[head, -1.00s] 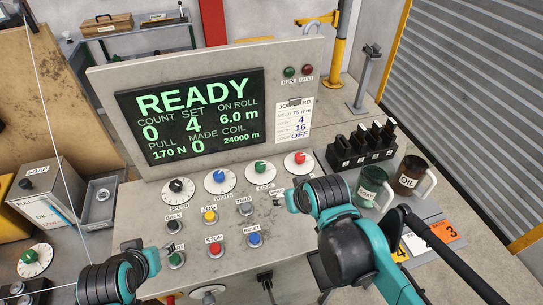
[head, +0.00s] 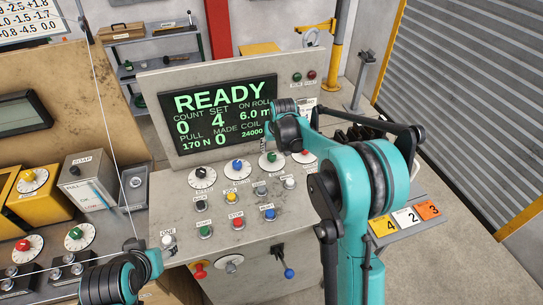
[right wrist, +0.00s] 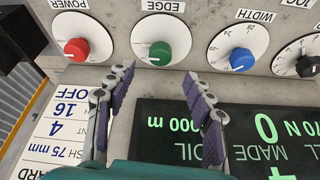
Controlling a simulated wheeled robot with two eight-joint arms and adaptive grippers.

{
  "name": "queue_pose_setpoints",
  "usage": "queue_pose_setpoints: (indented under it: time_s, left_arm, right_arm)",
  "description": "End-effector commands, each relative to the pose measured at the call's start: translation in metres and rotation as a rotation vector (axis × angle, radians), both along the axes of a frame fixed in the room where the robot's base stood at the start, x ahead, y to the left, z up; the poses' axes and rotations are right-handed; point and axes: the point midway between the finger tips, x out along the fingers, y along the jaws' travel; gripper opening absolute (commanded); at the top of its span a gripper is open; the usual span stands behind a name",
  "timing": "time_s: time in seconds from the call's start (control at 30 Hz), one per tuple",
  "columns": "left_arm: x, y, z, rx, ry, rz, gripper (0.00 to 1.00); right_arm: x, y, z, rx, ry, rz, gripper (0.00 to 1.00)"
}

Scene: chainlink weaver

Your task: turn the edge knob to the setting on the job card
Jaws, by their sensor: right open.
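The green edge knob (head: 271,157) sits on a white dial in the panel's upper knob row, between the blue width knob (head: 237,164) and the red power knob (head: 305,152). In the right wrist view, upside down, the edge knob (right wrist: 160,52) lies just beyond my right gripper's fingertips (right wrist: 160,76). That gripper is open and empty, apart from the knob. The dial's small marks are hard to read. The job card (right wrist: 62,115) shows OFF, 16, 4 and 75 mm; my right arm mostly hides it in the head view. My left gripper (head: 146,246) is at lower left, its jaws unclear.
The READY screen (head: 215,115) stands behind the knobs. Numbered tiles (head: 406,217) lie at right. A thin line runs down the left side.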

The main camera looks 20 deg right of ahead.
Motion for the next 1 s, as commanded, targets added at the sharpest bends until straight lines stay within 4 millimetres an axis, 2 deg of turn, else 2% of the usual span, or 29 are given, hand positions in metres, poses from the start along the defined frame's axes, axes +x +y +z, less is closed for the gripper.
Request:
queue_pose_setpoints:
  time_s: [0.2, 0.4, 0.53, 0.8, 1.0]
  left_arm:
    - [0.0, 0.0, -0.008, 0.0, 0.0, 0.0, 0.53]
    - [0.0, 0.0, -0.013, 0.0, 0.0, 0.0, 0.53]
    - [0.0, 0.0, -0.014, 0.0, 0.0, 0.0, 0.53]
    - [0.0, 0.0, -0.013, 0.0, 0.0, 0.0, 0.53]
    - [0.0, 0.0, -0.014, 0.0, 0.0, 0.0, 0.53]
  right_arm:
    - [0.014, 0.0, -0.034, 0.0, 0.0, 0.0, 0.53]
    - [0.024, -0.001, -0.059, 0.0, -0.001, 0.0, 0.53]
    - [0.027, -0.001, -0.066, 0.0, -0.001, 0.0, 0.53]
    - [0.027, -0.001, -0.067, 0.0, -0.001, 0.0, 0.53]
    - [0.027, -0.001, -0.066, 0.0, -0.001, 0.0, 0.03]
